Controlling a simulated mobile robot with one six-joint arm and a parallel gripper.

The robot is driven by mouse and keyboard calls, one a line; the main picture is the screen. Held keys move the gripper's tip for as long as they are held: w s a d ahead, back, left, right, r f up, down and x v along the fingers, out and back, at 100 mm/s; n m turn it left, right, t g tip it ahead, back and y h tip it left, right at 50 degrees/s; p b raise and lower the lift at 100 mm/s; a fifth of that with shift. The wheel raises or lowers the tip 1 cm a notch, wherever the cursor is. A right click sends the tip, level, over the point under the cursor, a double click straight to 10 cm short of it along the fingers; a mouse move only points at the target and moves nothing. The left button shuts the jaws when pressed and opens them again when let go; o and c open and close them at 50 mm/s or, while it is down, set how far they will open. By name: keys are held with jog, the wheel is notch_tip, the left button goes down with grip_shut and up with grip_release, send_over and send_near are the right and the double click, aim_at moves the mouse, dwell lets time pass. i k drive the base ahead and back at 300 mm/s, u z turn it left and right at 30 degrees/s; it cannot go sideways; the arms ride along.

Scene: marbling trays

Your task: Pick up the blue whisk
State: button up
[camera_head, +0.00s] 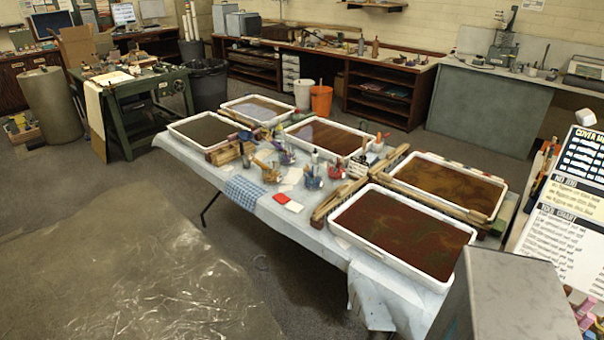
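I cannot make out the blue whisk for certain in the head view. Several small pots with tools in them stand on the middle of the cloth-covered table (263,209). One is a blue pot (313,182) with thin handles sticking up, and others are a yellow pot (269,172) and a purple pot (287,157). The tools in them are too small to tell apart. My gripper is not in view.
Shallow white trays of dark liquid, such as the front tray (354,246), fill much of the table. Wooden rakes (340,198) lie between trays. A grey box-like block (505,300) stands at the lower right. Clear plastic sheeting (130,275) covers the floor at the left.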

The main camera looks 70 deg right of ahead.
aim_at(306, 169)
jog(key=z, duration=0.2)
jog(key=i, duration=0.75)
jog(key=z, duration=0.75)
jog(key=i, duration=0.6)
jog(key=z, duration=0.4)
